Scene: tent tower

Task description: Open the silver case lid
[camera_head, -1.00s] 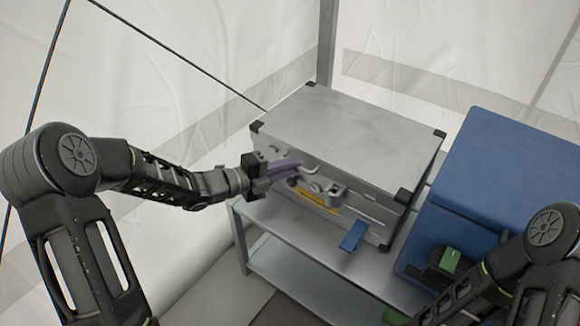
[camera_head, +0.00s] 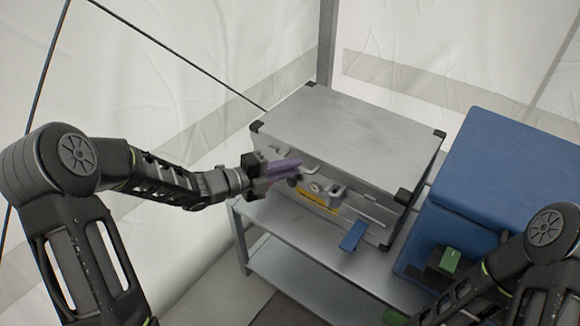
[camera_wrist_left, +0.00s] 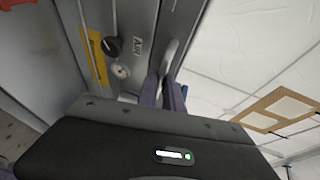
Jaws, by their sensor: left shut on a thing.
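The silver case (camera_head: 350,130) with black corners stands on a grey metal shelf (camera_head: 285,245). Its lid lies flat on top and looks closed. My left gripper (camera_head: 296,165), with purple fingers, is at the upper left of the case's front. In the left wrist view the purple fingers (camera_wrist_left: 162,92) are shut on a pale metal handle (camera_wrist_left: 171,57) on the case front. A dark knob and a yellow strip show beside it.
A blue case (camera_head: 510,170) stands close to the right of the silver case, with a green and black part at its front. A blue tab (camera_head: 353,236) sticks out from the silver case's lower front. Tent walls rise behind; space above the lid is clear.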

